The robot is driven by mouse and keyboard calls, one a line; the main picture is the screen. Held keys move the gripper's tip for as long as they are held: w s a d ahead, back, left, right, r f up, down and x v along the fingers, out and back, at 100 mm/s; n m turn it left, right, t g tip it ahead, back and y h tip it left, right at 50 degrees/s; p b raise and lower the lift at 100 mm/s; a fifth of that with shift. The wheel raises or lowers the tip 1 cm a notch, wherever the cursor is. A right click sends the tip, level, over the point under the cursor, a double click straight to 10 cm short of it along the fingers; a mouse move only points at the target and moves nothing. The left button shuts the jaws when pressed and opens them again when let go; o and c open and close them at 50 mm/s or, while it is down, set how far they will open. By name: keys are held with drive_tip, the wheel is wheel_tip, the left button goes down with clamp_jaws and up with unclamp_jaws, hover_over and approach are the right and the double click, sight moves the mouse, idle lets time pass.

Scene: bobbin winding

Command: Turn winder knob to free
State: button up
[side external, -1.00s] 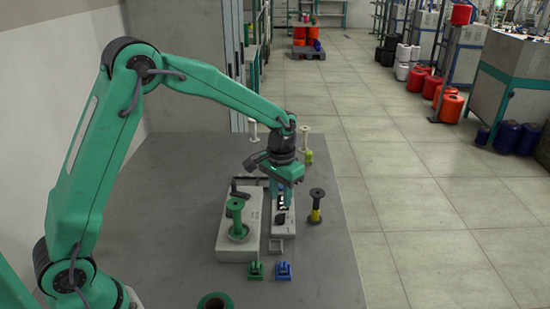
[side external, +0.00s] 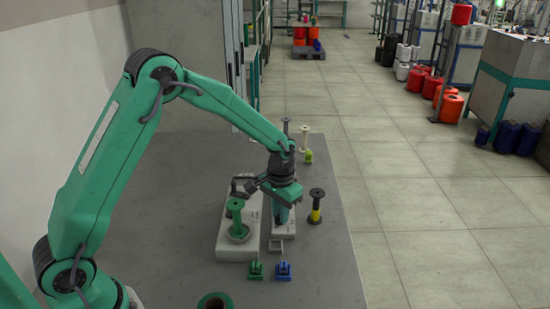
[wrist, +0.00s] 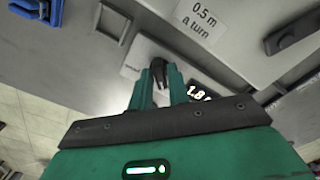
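A small black knob (wrist: 159,71) stands on a light plate in the wrist view. The two green fingers of my gripper (wrist: 160,82) are on either side of it, and it nearly fills the gap. I cannot tell whether they touch it. A dark display reading about 1.8 (wrist: 198,91) is beside the right finger, partly hidden. In the side view my gripper (side external: 282,216) points down over the narrow pale unit (side external: 284,234), hiding the knob. The winder (side external: 226,242) with a green spool (side external: 235,211) on it stands just left.
A label reading "0.5 m a turn" (wrist: 201,18) and a dark crank arm (wrist: 296,32) are near the knob. A black-and-yellow spool (side external: 316,207) stands right. Green (side external: 255,270) and blue (side external: 283,270) clips lie in front. The bench's front right is clear.

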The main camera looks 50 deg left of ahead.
clamp_jaws()
drive_tip(key=shift+m, duration=0.4)
drive_tip(key=m, duration=0.4)
drive_tip(key=shift+m, duration=2)
drive_tip(key=shift+o, duration=2.2)
unclamp_jaws()
